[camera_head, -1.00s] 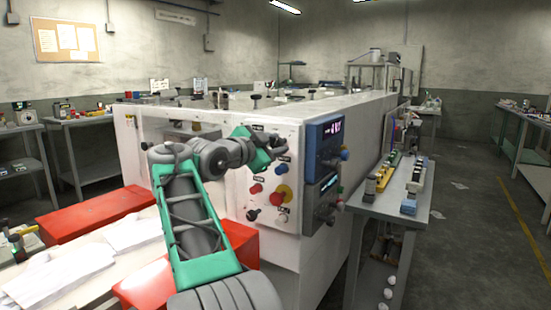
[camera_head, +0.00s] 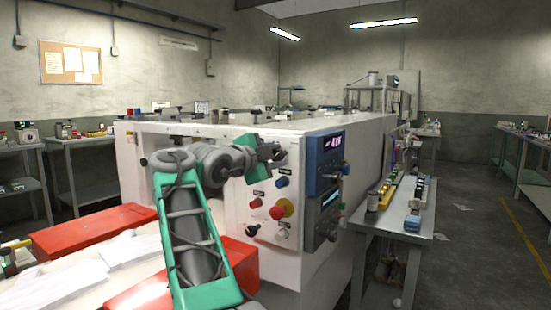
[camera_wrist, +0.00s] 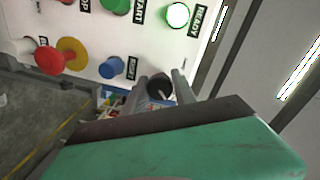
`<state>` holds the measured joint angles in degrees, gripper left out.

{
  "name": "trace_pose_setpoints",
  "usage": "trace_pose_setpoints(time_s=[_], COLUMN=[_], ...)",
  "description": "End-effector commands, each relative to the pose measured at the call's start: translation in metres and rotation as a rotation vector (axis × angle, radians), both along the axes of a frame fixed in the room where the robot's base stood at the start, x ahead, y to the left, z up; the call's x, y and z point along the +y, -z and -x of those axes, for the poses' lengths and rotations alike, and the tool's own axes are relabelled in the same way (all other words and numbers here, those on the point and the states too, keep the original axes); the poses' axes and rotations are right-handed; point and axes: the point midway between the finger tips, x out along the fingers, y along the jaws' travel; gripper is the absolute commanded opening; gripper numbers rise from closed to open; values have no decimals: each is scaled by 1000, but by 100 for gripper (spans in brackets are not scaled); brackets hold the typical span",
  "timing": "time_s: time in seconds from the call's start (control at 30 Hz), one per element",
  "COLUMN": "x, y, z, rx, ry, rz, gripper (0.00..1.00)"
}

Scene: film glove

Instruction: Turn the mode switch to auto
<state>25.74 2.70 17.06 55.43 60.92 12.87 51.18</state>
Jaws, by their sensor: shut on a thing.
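My gripper (camera_head: 276,153) is at the upper part of the white control panel (camera_head: 268,221) on the machine's end. In the wrist view my gripper's two grey fingers (camera_wrist: 161,86) stand on either side of a black knob (camera_wrist: 159,84), shut on it. This is apparently the mode switch. Its label and pointer cannot be read, and the gripper hides it in the head view. Beside it in the wrist view is a blue RESET button (camera_wrist: 111,67). A lit READY lamp (camera_wrist: 178,15) and a green START button (camera_wrist: 121,20) are above.
A red stop button with a yellow collar (camera_head: 282,208) and another black knob (camera_head: 251,230) sit lower on the panel. A blue display box (camera_head: 325,160) juts out at its right. A side table (camera_head: 390,225) stands right of the machine. Red covers (camera_head: 95,228) lie at left.

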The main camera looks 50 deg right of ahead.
Motion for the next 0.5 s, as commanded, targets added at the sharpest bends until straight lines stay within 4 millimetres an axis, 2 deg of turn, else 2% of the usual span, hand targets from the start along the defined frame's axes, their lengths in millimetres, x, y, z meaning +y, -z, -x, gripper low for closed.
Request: trace_pose_setpoints(time_s=[0.17,0.2,0.43,0.5], x=[0,0,0,0], y=[3,3,2,1], z=[1,1,0,0], rx=[2,3,2,1], ry=[3,3,1,1], rz=[-5,-5,-2,-2], gripper=[0,34,53,53])
